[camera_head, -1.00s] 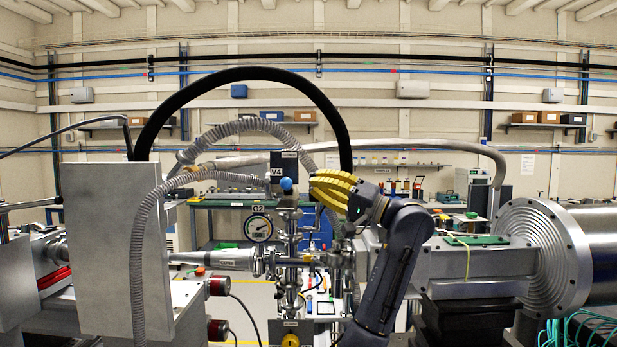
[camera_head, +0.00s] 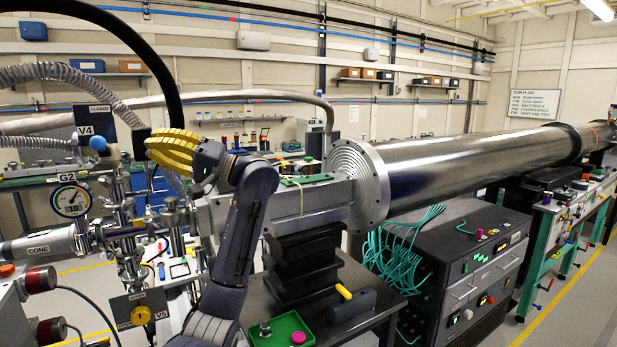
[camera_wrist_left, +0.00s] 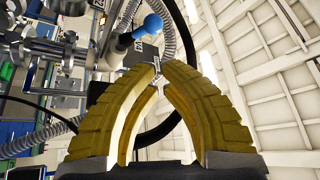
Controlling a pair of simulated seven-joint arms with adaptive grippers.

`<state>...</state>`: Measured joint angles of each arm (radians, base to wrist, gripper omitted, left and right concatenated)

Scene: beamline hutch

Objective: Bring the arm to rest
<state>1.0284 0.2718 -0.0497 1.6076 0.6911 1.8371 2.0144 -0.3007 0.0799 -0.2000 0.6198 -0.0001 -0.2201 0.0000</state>
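My left gripper (camera_head: 152,146) has yellow ribbed fingers and hangs in the air, pointing left in the head view. In the left wrist view its fingertips (camera_wrist_left: 157,70) come together, with nothing seen held between them. The black box labelled V4 (camera_head: 92,122) and its blue knob (camera_head: 98,143) are left of the fingertips in the head view. The blue knob (camera_wrist_left: 153,22) also shows beyond the fingertips in the left wrist view, apart from them as far as I can tell. My right gripper is not in view.
A gauge labelled G2 (camera_head: 71,201) and the metal beam pipe stand left of my arm. A large flange (camera_head: 358,185) and long steel tube (camera_head: 470,165) lie right. A green tray (camera_head: 280,332) and a yellow-handled tool (camera_head: 345,292) are on the bench below. Floor shows at right.

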